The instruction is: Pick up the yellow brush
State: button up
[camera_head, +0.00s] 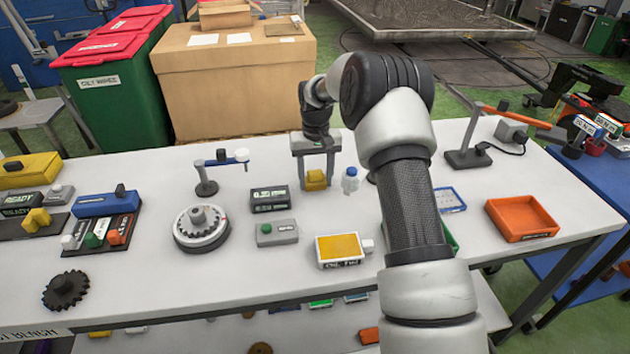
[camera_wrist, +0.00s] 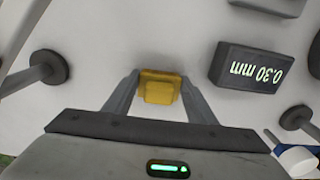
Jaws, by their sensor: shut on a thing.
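The yellow brush (camera_head: 316,180) is a small yellow block-like thing at the back middle of the white bench. My gripper (camera_head: 317,183) points down over it with one finger on each side, and it is shut on the brush. In the wrist view the yellow brush (camera_wrist: 159,88) sits between the two fingertips of my gripper (camera_wrist: 158,86). I cannot tell whether the brush still touches the bench.
A small clear bottle (camera_head: 350,180) stands close to the right of my gripper. A dark display box (camera_head: 270,199) is at the left front. An orange tray (camera_head: 522,218) is at the right.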

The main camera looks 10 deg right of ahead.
aim_at(316, 174)
notch_tip(316, 174, up, 10)
jog(key=shift+r, duration=0.1)
dwell(0.4)
jog(key=o, duration=0.5)
jog(key=c, duration=0.3)
